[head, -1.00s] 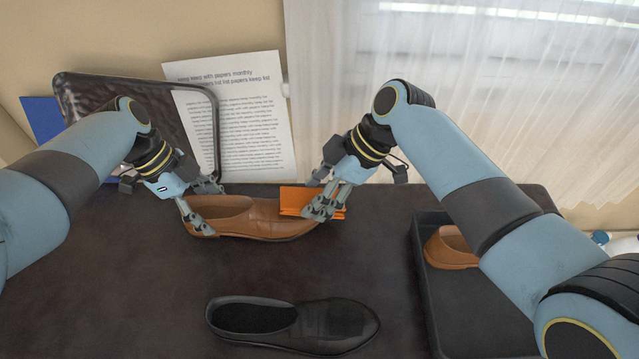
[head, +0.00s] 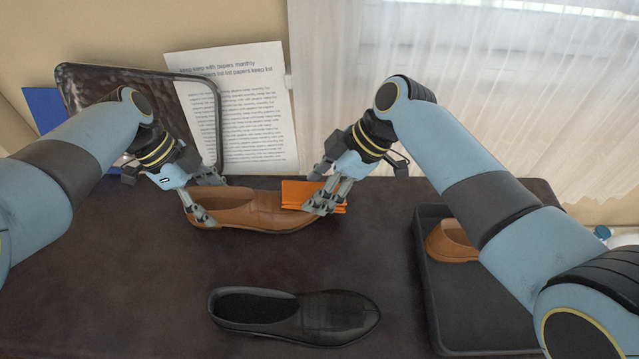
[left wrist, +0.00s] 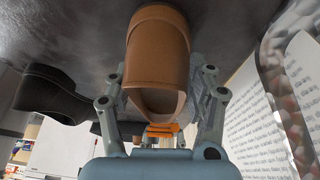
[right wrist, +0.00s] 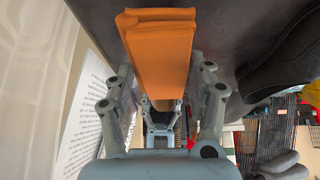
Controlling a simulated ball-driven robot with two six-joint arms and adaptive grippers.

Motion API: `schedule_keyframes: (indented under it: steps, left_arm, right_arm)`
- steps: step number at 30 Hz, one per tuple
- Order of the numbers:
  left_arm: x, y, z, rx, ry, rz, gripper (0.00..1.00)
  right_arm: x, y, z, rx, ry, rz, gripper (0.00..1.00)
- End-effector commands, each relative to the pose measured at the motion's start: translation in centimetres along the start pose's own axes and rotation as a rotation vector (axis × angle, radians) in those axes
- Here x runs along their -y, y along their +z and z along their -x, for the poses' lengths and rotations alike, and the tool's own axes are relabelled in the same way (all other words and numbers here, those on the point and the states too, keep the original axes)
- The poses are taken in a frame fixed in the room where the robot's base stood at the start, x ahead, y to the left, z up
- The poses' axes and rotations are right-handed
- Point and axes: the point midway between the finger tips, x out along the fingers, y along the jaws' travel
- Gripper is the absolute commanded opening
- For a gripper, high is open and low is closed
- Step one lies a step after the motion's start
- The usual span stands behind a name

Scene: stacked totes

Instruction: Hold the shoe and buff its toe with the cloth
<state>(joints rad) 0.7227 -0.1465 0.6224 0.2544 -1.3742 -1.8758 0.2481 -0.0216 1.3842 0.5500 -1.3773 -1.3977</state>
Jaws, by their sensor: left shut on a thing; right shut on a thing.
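A brown leather shoe (head: 255,212) lies on the dark table with its heel to the left and its toe to the right. My left gripper (head: 207,204) is shut on its heel end; the left wrist view shows the shoe (left wrist: 157,50) between the fingers. My right gripper (head: 325,203) is shut on a folded orange cloth (head: 298,195), which also fills the space between the fingers in the right wrist view (right wrist: 160,50). The cloth is at the shoe's toe and covers part of it. Whether it presses on the leather is hidden by the fingers.
A black shoe (head: 300,316) lies nearer on the table (head: 120,270). A dark tray (head: 440,335) at the right holds another brown shoe (head: 452,243). A black-framed panel (head: 135,90) and a printed sheet (head: 250,100) stand behind. The table's front left is clear.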

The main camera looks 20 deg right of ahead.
Motion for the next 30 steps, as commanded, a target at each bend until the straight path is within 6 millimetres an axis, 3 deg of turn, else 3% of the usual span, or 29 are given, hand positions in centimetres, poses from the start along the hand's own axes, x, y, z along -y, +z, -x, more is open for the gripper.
schedule_keyframes:
  steps: [16, 30]
  left_arm:
    - [-0.2, 0.3, -0.2, 0.004, 0.004, 0.000, 0.12]
    - [-0.2, 0.3, -0.2, 0.004, 0.004, 0.001, 0.12]
  right_arm:
    - [0.0, 0.3, -0.7, 0.000, 0.000, 0.000, 0.23]
    - [-1.4, 0.2, -0.5, 0.000, 0.000, 0.000, 0.23]
